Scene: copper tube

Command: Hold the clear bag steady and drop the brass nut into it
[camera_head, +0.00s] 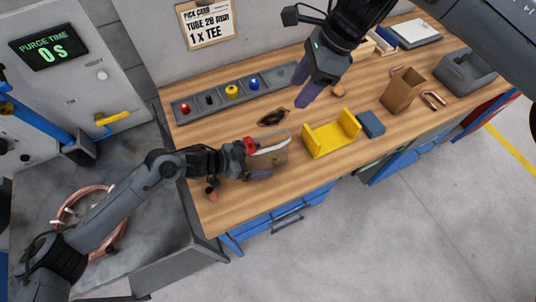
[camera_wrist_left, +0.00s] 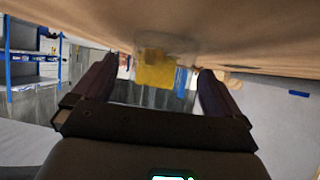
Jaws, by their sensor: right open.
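The clear bag (camera_wrist_left: 180,45) shows in the left wrist view as a see-through shape between the two fingers, with gaps on both sides. In the head view a pale curved rim and faint clear film (camera_head: 270,148) show at my left gripper (camera_head: 272,157). The left fingers are spread on either side of the bag, low over the front left of the bench. My right gripper (camera_head: 306,92) is open, above the back middle of the bench. A small tan-brown piece (camera_head: 338,90) lies by it; I cannot tell whether this is the brass nut.
A yellow cradle (camera_head: 331,136) and a blue block (camera_head: 371,124) stand right of the bag. A button panel (camera_head: 232,93) runs along the back. A brown paper bag (camera_head: 404,90) and copper bends (camera_head: 433,98) are farther right. A dark oval item (camera_head: 272,117) lies between panel and bag.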

